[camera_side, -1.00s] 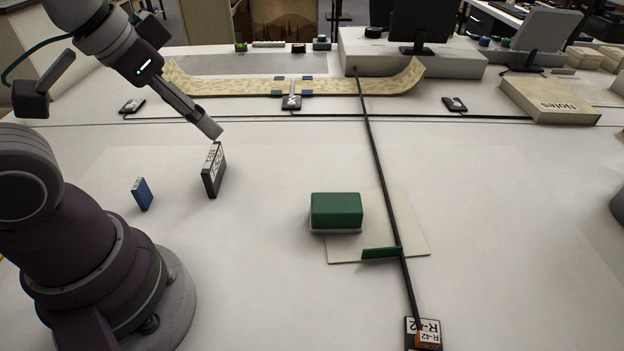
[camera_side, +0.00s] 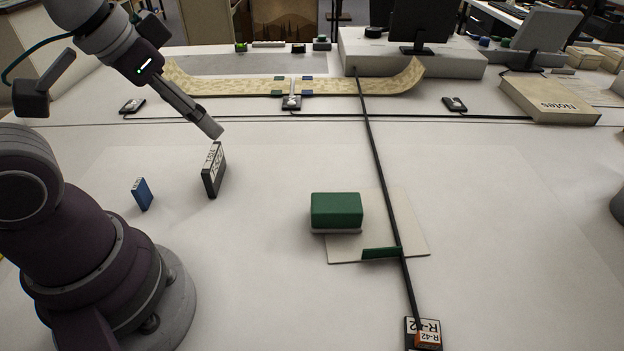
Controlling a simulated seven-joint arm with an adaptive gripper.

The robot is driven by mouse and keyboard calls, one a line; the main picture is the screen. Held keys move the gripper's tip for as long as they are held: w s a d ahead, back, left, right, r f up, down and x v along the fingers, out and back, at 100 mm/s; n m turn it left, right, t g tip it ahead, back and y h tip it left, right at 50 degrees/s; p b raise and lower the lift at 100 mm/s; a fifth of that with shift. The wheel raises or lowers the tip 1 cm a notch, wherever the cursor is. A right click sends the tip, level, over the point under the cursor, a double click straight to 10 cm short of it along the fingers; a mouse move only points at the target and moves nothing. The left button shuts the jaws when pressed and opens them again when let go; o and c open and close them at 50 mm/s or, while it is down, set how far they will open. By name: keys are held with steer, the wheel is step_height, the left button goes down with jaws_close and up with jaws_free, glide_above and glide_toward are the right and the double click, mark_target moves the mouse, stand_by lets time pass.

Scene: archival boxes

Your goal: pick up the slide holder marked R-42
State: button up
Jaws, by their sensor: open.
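A dark item with white labels reading R-42 (camera_side: 410,334) is at the bottom edge of the view, right of centre, and partly cut off by the frame. A small orange part with its own R-42 label (camera_side: 428,338) shows on or in front of it; I cannot tell which. A dark upright holder (camera_side: 209,182) with a white label too small to read stands left of centre. A small blue upright holder (camera_side: 143,194) stands left of it. My gripper (camera_side: 212,130) is open and empty, just above the dark upright holder and far from the R-42 item.
A long black strip (camera_side: 377,160) runs down the table to the R-42 item. A curled parchment (camera_side: 220,86) and a Notes box (camera_side: 548,98) lie behind. The right table is clear.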

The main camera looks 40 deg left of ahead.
steer(key=m+g+h, duration=0.2)
steer(key=m+h, duration=0.3)
steer(key=m, duration=0.6)
glide_toward(429, 337)
steer(key=x, duration=1)
steer(key=shift+f, duration=0.1)
steer(key=shift+c, duration=0.3)
jaws_close()
